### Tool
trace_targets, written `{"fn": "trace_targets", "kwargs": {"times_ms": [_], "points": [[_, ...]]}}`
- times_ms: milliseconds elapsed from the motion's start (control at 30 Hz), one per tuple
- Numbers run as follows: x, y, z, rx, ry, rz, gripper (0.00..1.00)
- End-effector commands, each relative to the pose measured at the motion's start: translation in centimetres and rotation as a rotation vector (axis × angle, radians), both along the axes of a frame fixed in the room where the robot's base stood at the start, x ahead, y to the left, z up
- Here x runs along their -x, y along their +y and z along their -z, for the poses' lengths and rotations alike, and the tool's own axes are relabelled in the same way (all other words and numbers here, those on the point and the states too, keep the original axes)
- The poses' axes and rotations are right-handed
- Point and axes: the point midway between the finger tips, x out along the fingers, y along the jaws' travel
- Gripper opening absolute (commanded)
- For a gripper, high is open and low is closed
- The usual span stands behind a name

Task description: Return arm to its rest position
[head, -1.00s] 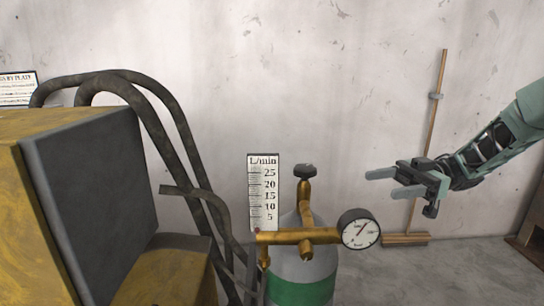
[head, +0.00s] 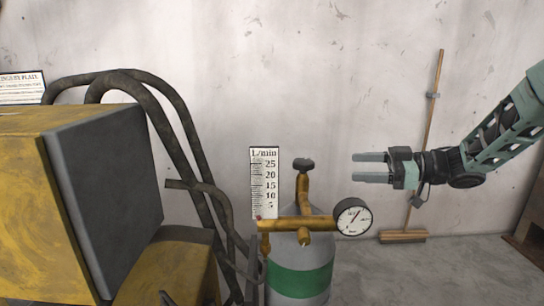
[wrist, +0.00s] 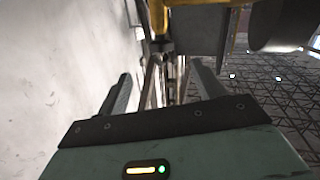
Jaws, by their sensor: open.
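My gripper (head: 370,167) is open and empty in the head view. Its two fingers point left, level, in the air in front of the pale wall. It is to the right of the gas cylinder's valve knob (head: 304,165) and above the round gauge (head: 353,217), apart from both. My arm reaches in from the right edge. In the wrist view the two spread fingers (wrist: 160,95) show with nothing between them but background; a yellow brass part (wrist: 215,3) shows at the top.
A grey cylinder with a green band (head: 300,281) carries a brass regulator and a L/min scale (head: 264,183). A yellow machine (head: 28,200) with dark hoses (head: 185,120) fills the left. A broom (head: 402,237) leans on the wall behind my arm.

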Motion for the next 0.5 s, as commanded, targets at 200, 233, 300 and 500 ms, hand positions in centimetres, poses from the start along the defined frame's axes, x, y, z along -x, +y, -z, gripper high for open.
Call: {"fn": "trace_targets", "kwargs": {"times_ms": [200, 233, 300, 500], "points": [[-3.1, -1.8, 0.2, 0.137, 0.014, 0.417, 0.68], [-3.3, -2.5, 0.5, 0.165, 0.031, 0.490, 0.68], [-3.0, -4.5, 1.4, 0.237, 0.087, 0.655, 0.68], [2.9, -10.3, 5.6, 0.450, 0.386, 1.033, 0.68]]}}
